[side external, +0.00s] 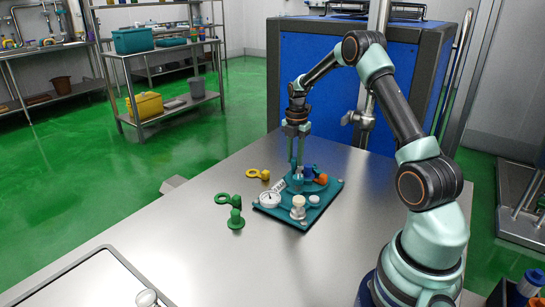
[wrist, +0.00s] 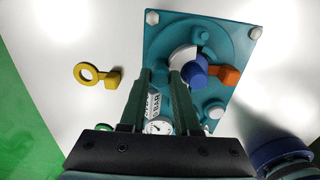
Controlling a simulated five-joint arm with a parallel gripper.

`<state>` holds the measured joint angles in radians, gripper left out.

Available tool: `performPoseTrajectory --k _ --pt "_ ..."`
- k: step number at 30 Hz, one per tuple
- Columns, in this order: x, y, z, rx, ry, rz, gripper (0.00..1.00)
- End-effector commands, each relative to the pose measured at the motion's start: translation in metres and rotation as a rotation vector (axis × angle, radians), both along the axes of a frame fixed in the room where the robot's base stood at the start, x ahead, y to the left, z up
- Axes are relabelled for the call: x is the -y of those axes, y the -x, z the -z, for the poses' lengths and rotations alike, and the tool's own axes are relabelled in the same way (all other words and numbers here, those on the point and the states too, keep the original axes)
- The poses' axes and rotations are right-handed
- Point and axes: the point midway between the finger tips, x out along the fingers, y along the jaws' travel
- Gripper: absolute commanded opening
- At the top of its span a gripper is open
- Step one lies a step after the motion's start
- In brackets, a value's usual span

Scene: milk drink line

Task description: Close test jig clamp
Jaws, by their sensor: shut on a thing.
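The test jig is a teal plate (side external: 333,188) on the metal table, seen from above in the wrist view (wrist: 161,38). It carries a round white gauge (side external: 269,199), a blue knob (wrist: 194,71) by a pale disc, and an orange piece (wrist: 225,75). My gripper (side external: 297,163) points down over the jig's far part, left of the blue and orange parts. In the wrist view its two fingers (wrist: 164,74) stand close together with a narrow gap. They are shut on a part of the jig, probably its clamp; the fingers hide much of the contact.
A yellow ring-handled piece (side external: 258,174) lies left of the jig; green ring-handled pieces (side external: 229,200) are nearer the front. White knobs (side external: 298,207) stand on the jig's near side. A tray (side external: 75,285) lies at the table's front left. The table between is clear.

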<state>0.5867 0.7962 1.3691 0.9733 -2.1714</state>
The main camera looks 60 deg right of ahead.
Motion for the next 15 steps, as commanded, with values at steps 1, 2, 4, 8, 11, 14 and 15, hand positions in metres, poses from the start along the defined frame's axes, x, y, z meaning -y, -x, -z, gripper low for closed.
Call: performPoseTrajectory --k 1,2,4,8,11,14,15 --pt "0.0000 0.0005 -0.0019 -0.001 -0.001 -0.003 0.00" --pt "0.0000 0.0005 -0.0018 -0.001 -0.001 -0.003 0.00" --pt "-0.0001 0.0006 -0.0018 -0.002 -0.001 -0.003 0.00" --pt "-0.0003 0.0008 -0.0018 -0.003 -0.002 -0.003 0.00" --pt "-0.0005 0.0011 -0.0017 -0.004 -0.003 -0.003 0.50" --pt "-0.0005 0.0010 -0.0012 -0.004 -0.003 -0.002 0.61" --pt "-0.0005 0.0009 -0.0010 -0.004 -0.002 -0.002 0.61"
